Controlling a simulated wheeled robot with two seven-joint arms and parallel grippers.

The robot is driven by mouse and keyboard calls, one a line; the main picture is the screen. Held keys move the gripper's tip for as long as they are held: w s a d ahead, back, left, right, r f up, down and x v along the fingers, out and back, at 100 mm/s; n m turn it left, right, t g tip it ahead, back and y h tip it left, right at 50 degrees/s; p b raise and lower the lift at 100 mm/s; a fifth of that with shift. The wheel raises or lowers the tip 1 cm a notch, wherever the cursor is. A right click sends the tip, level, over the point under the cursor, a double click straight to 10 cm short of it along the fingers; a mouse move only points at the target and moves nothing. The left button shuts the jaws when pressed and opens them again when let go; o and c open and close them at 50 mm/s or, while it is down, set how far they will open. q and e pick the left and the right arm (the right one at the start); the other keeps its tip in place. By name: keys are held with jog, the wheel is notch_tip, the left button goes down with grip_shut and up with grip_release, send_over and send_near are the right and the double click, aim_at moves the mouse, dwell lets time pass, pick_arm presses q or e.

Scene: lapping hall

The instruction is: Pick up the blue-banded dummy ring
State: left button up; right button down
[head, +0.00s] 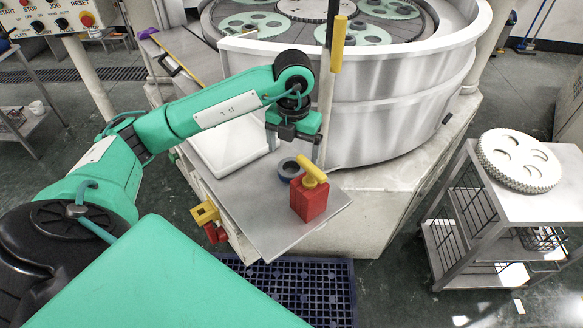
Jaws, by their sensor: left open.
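The blue-banded dummy ring (288,171) lies on a grey metal shelf plate (262,222) beside the lapping machine. It is a dark grey-blue ring with an open centre. My left gripper (294,148) is above the ring, pointing down, with its fingers apart and nothing between them. The gap between fingertips and ring is hard to judge from this angle. My right gripper is out of view.
A white tray (228,145) lies behind and left of the ring. The large round machine wall (390,110) rises close behind the plate. A yellow and red fitting (207,216) sits at the plate's left edge. A cart (540,208) with stacked toothed discs (518,160) stands right.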

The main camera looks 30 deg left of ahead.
aim_at(291, 163)
pick_arm(q)
jog(key=shift+s+a+f+p, duration=0.15)
jog(key=shift+f+p, duration=0.6)
jog(key=shift+f, duration=0.45)
jog(key=shift+w+a+f+p, duration=0.1)
jog(key=shift+f+p, duration=0.65)
jog(key=shift+f, duration=0.85)
jog(key=c, duration=1.4)
